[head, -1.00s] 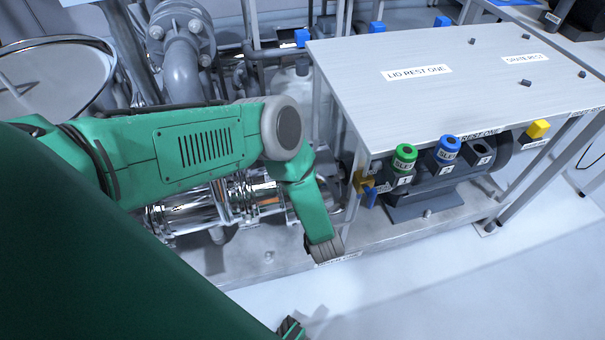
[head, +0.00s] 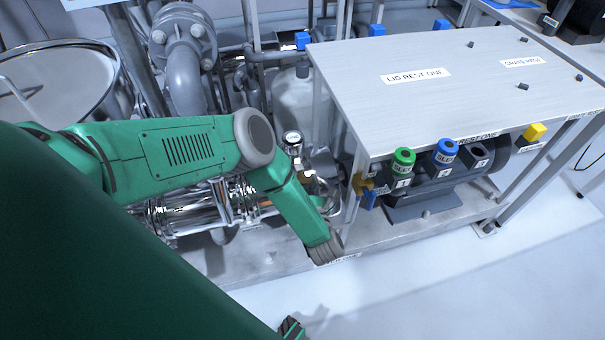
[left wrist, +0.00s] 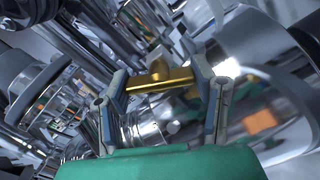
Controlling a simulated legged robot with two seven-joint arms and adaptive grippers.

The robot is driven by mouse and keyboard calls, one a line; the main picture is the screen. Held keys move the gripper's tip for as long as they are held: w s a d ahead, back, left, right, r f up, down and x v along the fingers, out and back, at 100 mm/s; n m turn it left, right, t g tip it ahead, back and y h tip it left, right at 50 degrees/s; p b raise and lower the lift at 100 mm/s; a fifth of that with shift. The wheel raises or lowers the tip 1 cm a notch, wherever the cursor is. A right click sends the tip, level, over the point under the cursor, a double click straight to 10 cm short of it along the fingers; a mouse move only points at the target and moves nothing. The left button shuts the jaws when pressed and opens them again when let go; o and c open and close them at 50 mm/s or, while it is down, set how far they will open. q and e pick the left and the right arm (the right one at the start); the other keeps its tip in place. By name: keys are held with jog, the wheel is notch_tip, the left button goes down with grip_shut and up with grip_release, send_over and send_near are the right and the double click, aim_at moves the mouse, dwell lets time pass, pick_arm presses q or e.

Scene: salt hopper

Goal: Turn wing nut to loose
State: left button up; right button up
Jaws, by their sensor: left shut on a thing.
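The wing nut (left wrist: 172,84) is a brass-coloured bar with a raised middle, seen in the left wrist view. My left gripper (left wrist: 160,77) has one finger at each end of the bar and is shut on it. Shiny metal pipework lies close behind and around it. In the head view my left arm reaches down over the polished pipe, and its wrist hides the fingers and the wing nut.
A metal table (head: 450,100) with a "LID REST ONE" label (head: 416,75) stands to the right. Below it are green (head: 403,158) and blue (head: 445,151) capped fittings and a brass valve (head: 361,184). A round lidded vessel (head: 60,85) stands at left. The front floor is clear.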

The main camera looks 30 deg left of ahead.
pick_arm(q)
jog(key=shift+s+d+f+n, duration=0.15)
jog(key=shift+f+n, duration=0.15)
jog(key=shift+n, duration=0.5)
jog(key=o, duration=1.2)
jog(key=shift+c, duration=0.2)
jog(key=shift+r, duration=0.15)
